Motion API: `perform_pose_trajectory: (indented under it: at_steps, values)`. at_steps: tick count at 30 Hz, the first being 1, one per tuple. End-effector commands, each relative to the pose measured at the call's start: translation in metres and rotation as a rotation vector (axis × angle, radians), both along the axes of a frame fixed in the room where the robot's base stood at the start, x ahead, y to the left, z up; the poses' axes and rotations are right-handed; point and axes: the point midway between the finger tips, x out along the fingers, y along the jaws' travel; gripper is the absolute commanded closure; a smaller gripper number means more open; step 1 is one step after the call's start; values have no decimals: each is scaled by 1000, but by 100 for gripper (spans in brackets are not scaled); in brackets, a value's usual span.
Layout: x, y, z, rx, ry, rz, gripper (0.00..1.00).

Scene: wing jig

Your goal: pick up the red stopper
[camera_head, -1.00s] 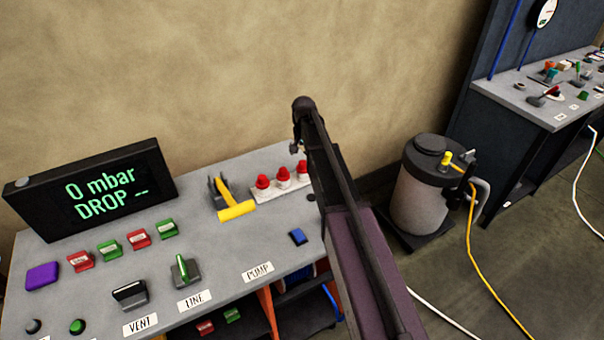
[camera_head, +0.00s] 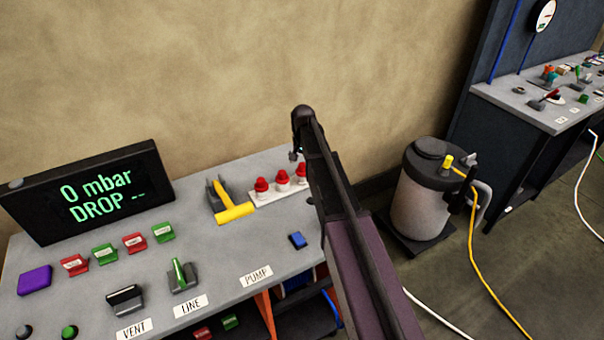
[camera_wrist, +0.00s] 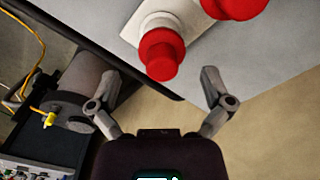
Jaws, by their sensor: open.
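Several red stoppers with white lower parts stand in a row on a white strip (camera_head: 262,196) on the grey bench. In the head view I see a left one (camera_head: 261,187), a middle one (camera_head: 282,178) and a right one (camera_head: 301,171) beside my arm. In the wrist view one red stopper (camera_wrist: 161,54) lies ahead of and between my fingertips, and another (camera_wrist: 238,6) is cut off at the top edge. My gripper (camera_wrist: 158,88) is open and empty, apart from the stoppers. In the head view its tip (camera_head: 294,155) shows small above the right stopper.
A yellow-handled tool (camera_head: 234,212) in a dark holder is left of the stoppers. A blue block (camera_head: 297,240) is in front. A black display (camera_head: 92,195) reads 0 mbar. A grey tank (camera_head: 422,205) stands on the floor at right. A wall (camera_head: 200,70) rises behind.

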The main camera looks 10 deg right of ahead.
Motion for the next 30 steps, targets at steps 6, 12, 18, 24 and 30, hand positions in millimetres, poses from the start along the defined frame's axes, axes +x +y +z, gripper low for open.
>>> perform_pose_trajectory:
  at_steps: [6, 12, 18, 24, 30]
  values:
    - [2, 1, -21, 0, 0, 0, 0]
    - [2, 3, -36, 0, 0, 1, 0]
    - [2, 3, -43, 0, 0, 1, 0]
    - [2, 2, -43, 0, 0, 1, 0]
    - [2, 2, -43, 0, 0, 1, 0]
